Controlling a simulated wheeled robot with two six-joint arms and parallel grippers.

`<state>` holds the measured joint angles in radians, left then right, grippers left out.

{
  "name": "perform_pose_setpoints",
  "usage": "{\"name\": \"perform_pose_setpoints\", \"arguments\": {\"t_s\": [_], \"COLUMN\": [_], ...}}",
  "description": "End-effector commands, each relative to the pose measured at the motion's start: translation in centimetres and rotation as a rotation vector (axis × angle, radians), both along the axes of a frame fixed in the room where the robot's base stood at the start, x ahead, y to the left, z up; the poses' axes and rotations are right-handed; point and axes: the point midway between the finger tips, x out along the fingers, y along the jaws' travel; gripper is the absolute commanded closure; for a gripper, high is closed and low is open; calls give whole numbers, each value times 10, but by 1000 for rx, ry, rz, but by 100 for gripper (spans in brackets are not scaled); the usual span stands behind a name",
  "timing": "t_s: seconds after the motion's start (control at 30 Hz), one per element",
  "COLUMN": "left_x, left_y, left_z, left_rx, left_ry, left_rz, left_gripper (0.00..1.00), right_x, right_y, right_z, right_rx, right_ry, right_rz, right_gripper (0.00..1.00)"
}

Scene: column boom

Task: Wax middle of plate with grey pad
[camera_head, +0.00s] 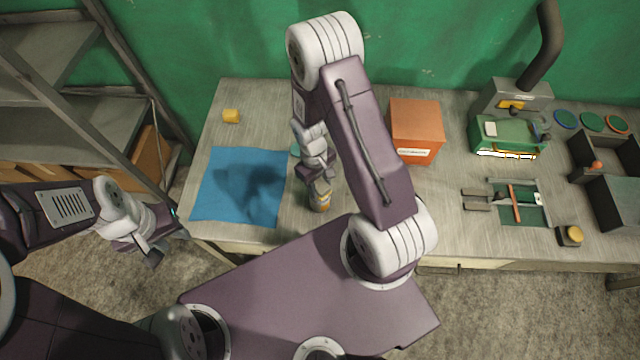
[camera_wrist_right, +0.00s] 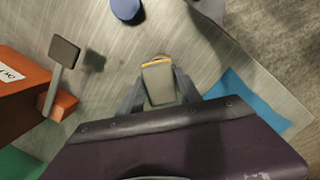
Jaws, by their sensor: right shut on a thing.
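My right gripper (camera_head: 319,190) is shut on a small grey block, probably the grey pad (camera_wrist_right: 158,84), with a yellow-orange edge. It holds the block over the bench near the right edge of a blue mat; the block also shows in the head view (camera_head: 320,202). I cannot tell whether it touches the bench. A flat grey square on a stalk (camera_wrist_right: 64,52) stands by the orange box in the wrist view. I cannot tell which thing is the plate. My left gripper (camera_head: 163,247) is off the bench's left front corner, its jaw opening unclear.
The blue mat (camera_head: 215,190) lies on the left of the bench, a yellow block (camera_head: 231,116) behind it. An orange box (camera_head: 416,115) stands mid-bench. A blue disc (camera_wrist_right: 127,9) lies near the front.

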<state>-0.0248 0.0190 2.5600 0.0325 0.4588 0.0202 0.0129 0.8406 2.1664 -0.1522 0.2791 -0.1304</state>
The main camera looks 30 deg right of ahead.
Motion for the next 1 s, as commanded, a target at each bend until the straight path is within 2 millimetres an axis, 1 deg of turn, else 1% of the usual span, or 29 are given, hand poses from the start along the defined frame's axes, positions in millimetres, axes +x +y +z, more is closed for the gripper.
{"name": "perform_pose_setpoints", "arguments": {"t_s": [0.07, 0.17, 0.8, 0.9, 1.0], "left_x": [0, 0, 0, 0, 0], "left_y": [0, 0, 0, 0, 0], "left_z": [-1, 3, 61, 64, 62], "left_rx": [0, 0, 0, 0, 0], "left_ry": [0, 0, 0, 0, 0], "left_rz": [0, 0, 0, 0, 0], "left_gripper": [64, 64, 64, 64, 64], "right_x": [-1, -2, -1, -1, -1], "right_y": [0, 0, 0, 0, 0], "right_z": [-1, 3, 68, 72, 70], "right_rx": [0, 0, 0, 0, 0], "right_ry": [3, 3, 2, 2, 2], "right_rz": [0, 0, 0, 0, 0], "right_gripper": [91, 91, 91, 91, 91]}}
